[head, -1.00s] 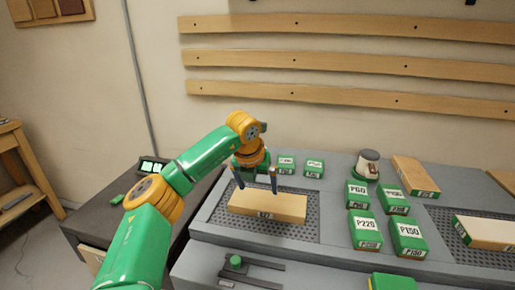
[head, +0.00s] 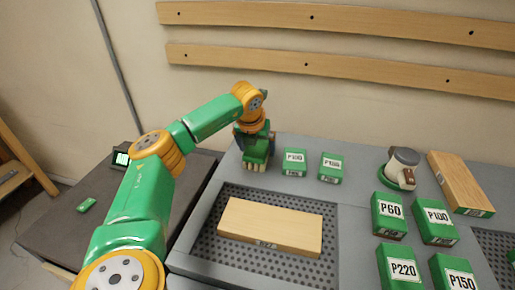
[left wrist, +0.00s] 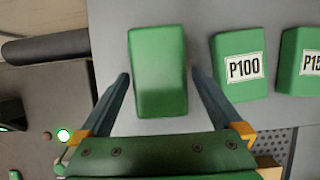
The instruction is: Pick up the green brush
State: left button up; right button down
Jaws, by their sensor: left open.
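The green brush (head: 257,153) stands on the grey bench at the back left, with pale bristles showing low on its near side. In the left wrist view its plain green top (left wrist: 158,65) lies between the two fingers. My left gripper (head: 255,135) is over the brush from above, one finger on each side. It is open, and in the left wrist view (left wrist: 158,80) a gap shows between each finger and the brush. My right gripper is not in view.
Green labelled blocks (head: 294,162) (head: 331,168) stand just right of the brush. A wooden board (head: 270,226) lies on the perforated mat (head: 205,240) in front. A grey-and-brown tool (head: 402,168), a wood piece (head: 460,182) and several more labelled blocks (head: 389,215) are farther right.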

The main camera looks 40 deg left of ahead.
pick_arm(q)
jog(key=shift+x, duration=1.15)
jog(key=shift+w+a+r, duration=0.1)
jog(key=shift+a, duration=0.05)
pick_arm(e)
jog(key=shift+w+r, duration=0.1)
pick_arm(q)
jog(key=shift+f, duration=0.25)
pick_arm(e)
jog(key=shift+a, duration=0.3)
